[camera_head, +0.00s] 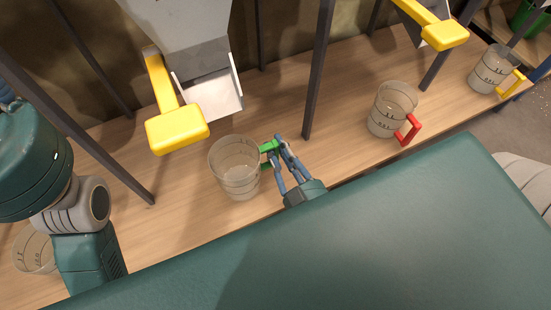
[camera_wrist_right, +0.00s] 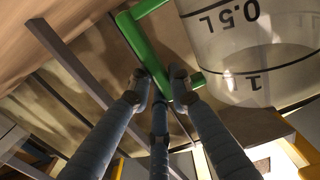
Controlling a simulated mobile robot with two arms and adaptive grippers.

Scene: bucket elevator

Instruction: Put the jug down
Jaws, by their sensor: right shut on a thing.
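A clear jug (camera_head: 236,168) with dark measuring marks and a green handle (camera_head: 268,146) stands upright at the middle of the wooden counter (camera_head: 335,110). I cannot tell whether its base touches the wood. My right gripper (camera_head: 281,142) is shut on the green handle, to the right of the jug's body. In the right wrist view, the fingers (camera_wrist_right: 163,88) close around the handle (camera_wrist_right: 150,52), and the jug's wall (camera_wrist_right: 252,40) shows marks "0.5 L" and "1". No contents are visible in the jug. My left arm comes in at the left, but its fingers are not seen.
A grey chute (camera_head: 208,80) with a yellow lever (camera_head: 177,128) hangs behind the jug. A red-handled jug (camera_head: 393,108) and a yellow-handled jug (camera_head: 490,70) stand to the right, another jug (camera_head: 34,250) at the far left. Dark posts (camera_head: 318,70) rise from the counter.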

